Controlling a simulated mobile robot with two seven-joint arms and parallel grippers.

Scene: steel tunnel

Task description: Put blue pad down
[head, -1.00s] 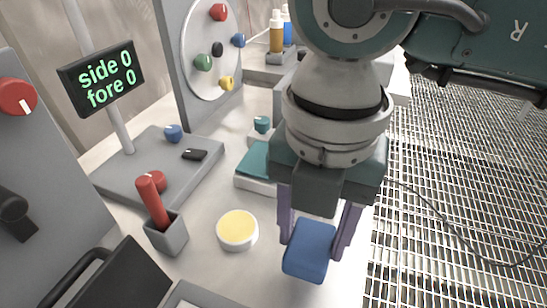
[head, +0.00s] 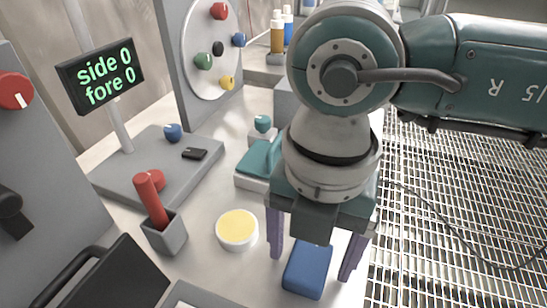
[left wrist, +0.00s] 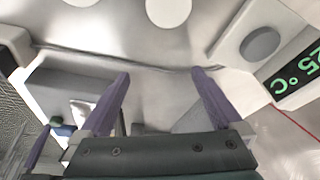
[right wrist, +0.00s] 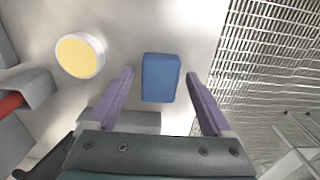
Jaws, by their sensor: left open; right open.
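The blue pad (head: 308,270) lies on the light table top near its right edge. It also shows in the right wrist view (right wrist: 160,77), between and just beyond the fingertips. My right gripper (head: 313,262) is open, with its two purple fingers on either side of the pad and apart from it. In the right wrist view the right gripper (right wrist: 160,78) shows clear gaps beside the pad. My left gripper (left wrist: 161,75) is open and empty in the left wrist view, away from the pad; the head view does not show it.
A round tub with a yellow top (head: 237,229) stands left of the pad. A grey holder (head: 165,234) with a red-handled tool is farther left. A teal-topped block (head: 259,160) stands behind. Metal grating (head: 450,200) lies beyond the table's right edge.

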